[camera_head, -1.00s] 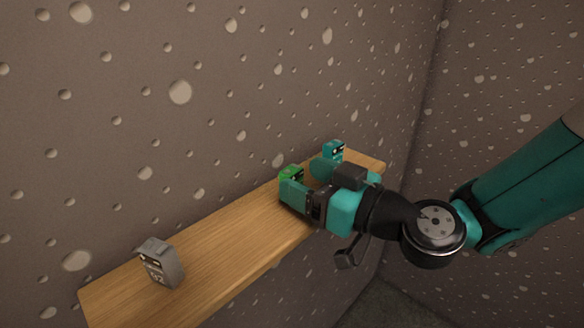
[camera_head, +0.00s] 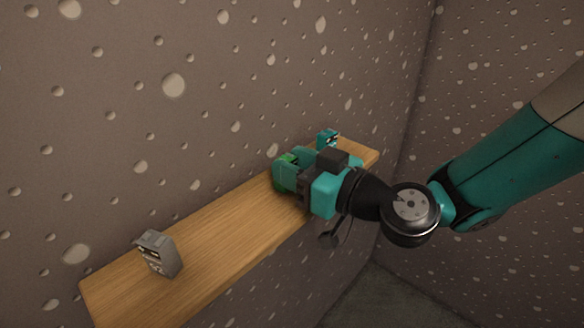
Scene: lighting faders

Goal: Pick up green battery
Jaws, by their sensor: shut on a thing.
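The green battery (camera_head: 289,159) is at the wall side of the wooden shelf, mostly hidden by my gripper. Only a small green part of its top shows between the fingers. My gripper (camera_head: 291,168) reaches in from the right, low over the shelf, and is shut on the green battery. Whether the battery still touches the shelf cannot be told.
The wooden shelf (camera_head: 215,234) runs along the pitted wall. A grey battery-like block (camera_head: 158,253) stands near its left end. A teal block (camera_head: 327,138) stands just behind my gripper, towards the right end. The shelf between the grey block and my gripper is clear.

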